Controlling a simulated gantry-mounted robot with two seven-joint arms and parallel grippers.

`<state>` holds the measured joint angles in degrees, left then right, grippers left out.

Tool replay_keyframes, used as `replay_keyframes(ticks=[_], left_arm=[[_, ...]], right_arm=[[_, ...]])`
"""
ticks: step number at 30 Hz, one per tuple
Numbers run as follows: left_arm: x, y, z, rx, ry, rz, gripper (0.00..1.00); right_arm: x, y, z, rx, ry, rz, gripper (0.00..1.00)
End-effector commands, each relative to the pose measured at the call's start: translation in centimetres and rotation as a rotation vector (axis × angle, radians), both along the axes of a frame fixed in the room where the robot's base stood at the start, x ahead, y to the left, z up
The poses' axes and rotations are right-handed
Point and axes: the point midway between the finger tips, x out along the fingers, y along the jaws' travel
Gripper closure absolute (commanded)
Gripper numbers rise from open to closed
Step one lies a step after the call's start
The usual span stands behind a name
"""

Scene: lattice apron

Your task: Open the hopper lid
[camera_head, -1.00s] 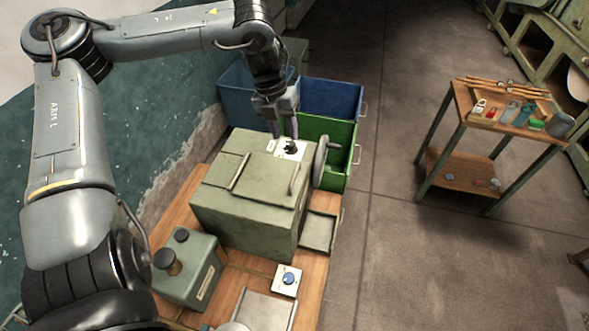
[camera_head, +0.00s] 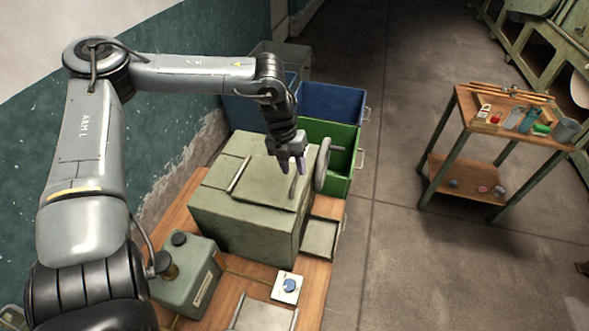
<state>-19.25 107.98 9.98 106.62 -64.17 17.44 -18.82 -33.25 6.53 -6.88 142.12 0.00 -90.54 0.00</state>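The hopper appears to be the green metal box (camera_head: 243,220) on the wooden bench. Its flat top has a raised panel, the lid (camera_head: 262,178), which lies shut. One bar handle (camera_head: 238,174) is on the left of the panel and another (camera_head: 293,186) is near its right edge. The gripper hides the back right of the top. My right gripper is not in view.
A handwheel (camera_head: 322,165) is on the box's right side. Green (camera_head: 342,137) and blue (camera_head: 335,100) bins stand behind. A green canister (camera_head: 190,283) and a blue-knobbed white plate (camera_head: 287,287) sit in front. A tool-laden cart (camera_head: 450,152) stands right, across open floor.

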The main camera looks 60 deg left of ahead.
Motion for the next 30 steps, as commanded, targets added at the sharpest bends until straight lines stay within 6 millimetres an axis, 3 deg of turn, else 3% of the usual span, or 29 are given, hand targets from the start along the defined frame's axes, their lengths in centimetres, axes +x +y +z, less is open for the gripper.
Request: replay_keyframes(ticks=[7, 18, 19, 26, 30], left_arm=[[0.3, -0.2, -1.7, 0.001, -0.001, -0.001, 0.62], [0.3, -0.3, -2.0, 0.0, -0.001, 0.0, 0.62], [0.3, -0.3, -2.0, 0.0, -0.001, 0.0, 0.64], [0.3, -0.3, -2.0, 0.0, -0.001, 0.0, 0.99], [0.3, -0.3, -2.0, 0.0, -0.001, 0.0, 1.0]], right_arm=[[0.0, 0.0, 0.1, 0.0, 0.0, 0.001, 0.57], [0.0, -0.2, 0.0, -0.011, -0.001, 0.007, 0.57], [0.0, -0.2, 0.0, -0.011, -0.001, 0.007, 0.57], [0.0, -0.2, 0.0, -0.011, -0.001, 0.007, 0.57], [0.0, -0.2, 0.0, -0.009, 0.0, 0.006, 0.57]])
